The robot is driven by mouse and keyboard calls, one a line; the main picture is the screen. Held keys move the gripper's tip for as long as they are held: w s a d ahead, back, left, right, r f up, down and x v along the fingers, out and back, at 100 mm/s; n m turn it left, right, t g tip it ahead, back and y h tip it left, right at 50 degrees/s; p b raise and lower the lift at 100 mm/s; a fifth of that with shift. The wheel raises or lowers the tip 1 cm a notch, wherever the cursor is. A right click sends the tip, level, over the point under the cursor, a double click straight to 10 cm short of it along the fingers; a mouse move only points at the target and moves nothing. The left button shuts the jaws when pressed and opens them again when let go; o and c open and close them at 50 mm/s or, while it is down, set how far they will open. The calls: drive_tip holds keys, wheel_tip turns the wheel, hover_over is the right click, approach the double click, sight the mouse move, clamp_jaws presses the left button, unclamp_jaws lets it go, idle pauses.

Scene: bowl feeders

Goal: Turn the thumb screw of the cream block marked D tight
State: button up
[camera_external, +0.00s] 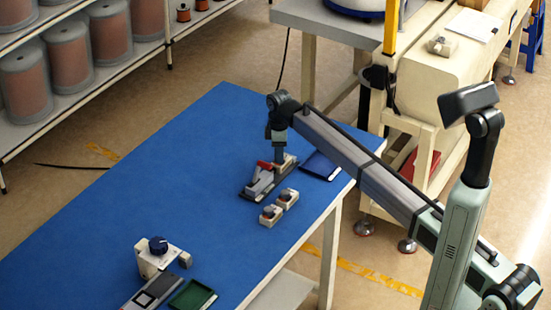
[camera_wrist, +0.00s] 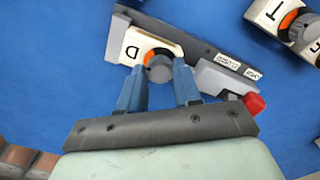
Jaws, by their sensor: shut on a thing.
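The cream block marked D (camera_wrist: 132,49) sits in a dark grey fixture (camera_wrist: 185,38) in the wrist view. Its grey thumb screw (camera_wrist: 159,70) has an orange ring around its base. My gripper (camera_wrist: 161,68) has its two blue fingers on either side of the screw and is shut on it. In the external view my gripper (camera_external: 279,156) points down over the fixture (camera_external: 250,193) near the table's far right end. There the block and screw are mostly hidden by my gripper. The fixture has a red-tipped lever (camera_wrist: 253,103) beside the block.
Two more cream blocks with grey knobs, one of them marked T (camera_wrist: 272,14), stand near the fixture; they show in front of it in the external view (camera_external: 270,216). The blue tabletop (camera_external: 150,180) is clear to the left.

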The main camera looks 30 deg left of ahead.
drive_tip(key=shift+c, duration=0.6)
drive_tip(key=shift+m, duration=0.4)
drive_tip(key=m, duration=0.2)
drive_tip(key=shift+m, duration=0.4)
drive_tip(key=m, duration=0.9)
drive_tip(key=shift+m, duration=2.3)
